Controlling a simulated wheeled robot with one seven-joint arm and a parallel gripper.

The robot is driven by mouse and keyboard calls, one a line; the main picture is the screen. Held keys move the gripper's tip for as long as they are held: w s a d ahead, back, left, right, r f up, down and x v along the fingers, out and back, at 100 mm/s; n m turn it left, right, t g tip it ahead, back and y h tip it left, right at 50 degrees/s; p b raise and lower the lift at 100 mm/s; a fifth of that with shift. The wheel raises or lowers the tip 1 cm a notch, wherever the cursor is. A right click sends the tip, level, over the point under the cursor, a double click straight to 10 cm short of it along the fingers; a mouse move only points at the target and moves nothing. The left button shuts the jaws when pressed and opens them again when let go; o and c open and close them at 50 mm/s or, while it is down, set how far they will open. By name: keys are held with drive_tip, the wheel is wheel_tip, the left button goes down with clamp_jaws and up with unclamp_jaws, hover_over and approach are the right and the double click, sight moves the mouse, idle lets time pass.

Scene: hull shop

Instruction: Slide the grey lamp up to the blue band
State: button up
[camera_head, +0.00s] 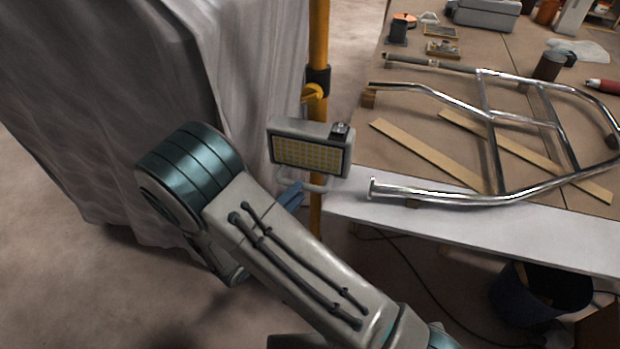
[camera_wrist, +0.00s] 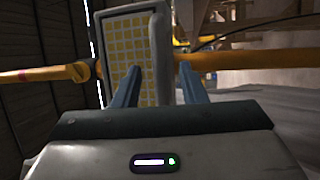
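The grey lamp (camera_head: 309,133), a boxy head with a yellow-dotted panel and a bent handle (camera_head: 319,184) below, is at an upright yellow pole (camera_head: 318,40). In the wrist view the lamp (camera_wrist: 122,22) is close ahead, in front of the sideways-looking pole (camera_wrist: 245,62). My gripper (camera_head: 293,192) is just below the lamp, near the handle. Its blue fingers stand apart in the wrist view (camera_wrist: 160,72); whether they touch the handle is hidden. A black collar (camera_head: 318,78) and yellow knob (camera_head: 314,91) are above the lamp.
A workbench (camera_head: 345,203) at the right carries a bent metal tube frame (camera_head: 455,198) and wooden strips (camera_head: 425,152). A grey draped sheet (camera_head: 250,60) hangs behind and left of the pole. A dark bin (camera_head: 510,295) stands under the bench.

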drive_tip(key=x, duration=0.5)
drive_tip(key=shift+w+d, duration=0.2)
drive_tip(key=shift+w, duration=0.05)
drive_tip(key=shift+r, duration=0.1)
clamp_jaws()
